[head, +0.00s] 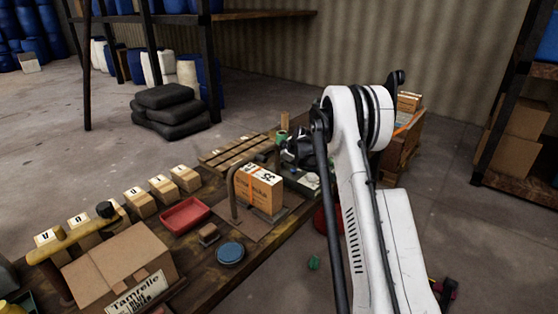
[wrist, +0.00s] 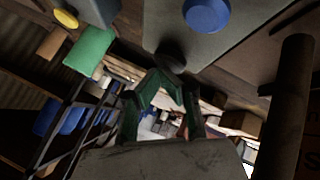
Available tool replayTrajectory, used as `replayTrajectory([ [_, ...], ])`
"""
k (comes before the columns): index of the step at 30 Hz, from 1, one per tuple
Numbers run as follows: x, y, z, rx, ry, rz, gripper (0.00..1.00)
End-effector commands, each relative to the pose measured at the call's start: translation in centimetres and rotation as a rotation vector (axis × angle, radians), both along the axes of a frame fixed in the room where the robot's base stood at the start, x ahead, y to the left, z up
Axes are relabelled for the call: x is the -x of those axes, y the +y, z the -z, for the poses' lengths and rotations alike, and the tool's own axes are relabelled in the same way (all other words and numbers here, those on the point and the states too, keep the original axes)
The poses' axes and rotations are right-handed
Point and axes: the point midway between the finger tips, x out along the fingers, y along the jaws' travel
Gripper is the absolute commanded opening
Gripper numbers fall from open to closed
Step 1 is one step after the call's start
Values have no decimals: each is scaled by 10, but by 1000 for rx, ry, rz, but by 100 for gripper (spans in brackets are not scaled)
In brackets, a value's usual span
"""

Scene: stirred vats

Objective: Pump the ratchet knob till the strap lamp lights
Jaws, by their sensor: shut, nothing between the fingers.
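The strapped carton (head: 260,188) stands on a plate on the bench, with an orange strap around it and a curved metal post beside it. My gripper (head: 300,150) is behind the carton, small and partly hidden by my arm in the head view. In the wrist view its green fingers (wrist: 163,78) are shut and empty. A dark round knob (wrist: 171,59) shows close by the fingertips; I cannot tell whether they touch. A blue round cap (wrist: 207,14) sits on a grey panel nearby. I cannot make out which part is the strap lamp, or a lit one.
A red tray (head: 185,215), a blue disc (head: 230,253) and a large brown carton (head: 120,268) lie on the bench to the left. Several small lettered boxes line its back. A green block (wrist: 91,49) and yellow cap (wrist: 66,18) show in the wrist view.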

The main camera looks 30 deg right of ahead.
Motion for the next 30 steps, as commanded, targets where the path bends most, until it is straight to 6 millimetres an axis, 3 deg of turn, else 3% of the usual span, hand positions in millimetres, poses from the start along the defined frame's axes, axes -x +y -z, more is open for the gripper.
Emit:
replayTrajectory([
  [17,0,0,2,1,1,1,0],
  [30,0,0,-18,0,0,0,0],
])
